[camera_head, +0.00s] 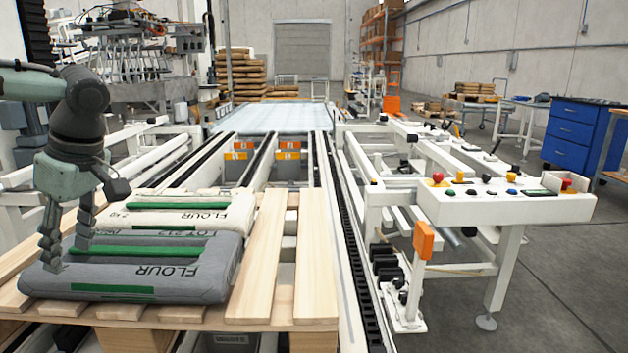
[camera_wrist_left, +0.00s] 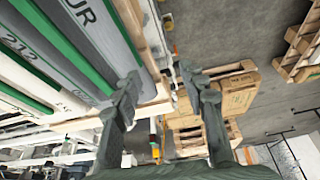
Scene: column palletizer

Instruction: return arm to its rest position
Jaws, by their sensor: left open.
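My left gripper (camera_head: 67,254) points down in front of the left end of a grey flour sack (camera_head: 190,275) in the head view. Its two fingers are apart, with nothing seen between them. In the left wrist view, the open fingers (camera_wrist_left: 160,78) show with the grey sack (camera_wrist_left: 110,40) beside them on the left. I cannot tell whether a finger touches the sack. A white flour sack (camera_head: 225,212) lies behind the grey one. Both lie flat on a wooden pallet (camera_head: 258,265). My right gripper is not in view.
A conveyor with dark rails (camera_head: 355,260) runs along the pallet's right side. A white control panel (camera_head: 490,205) with buttons stands right of it. A blue drawer cabinet (camera_head: 575,132) is farther right. Boxes on a pallet (camera_wrist_left: 238,95) show in the wrist view.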

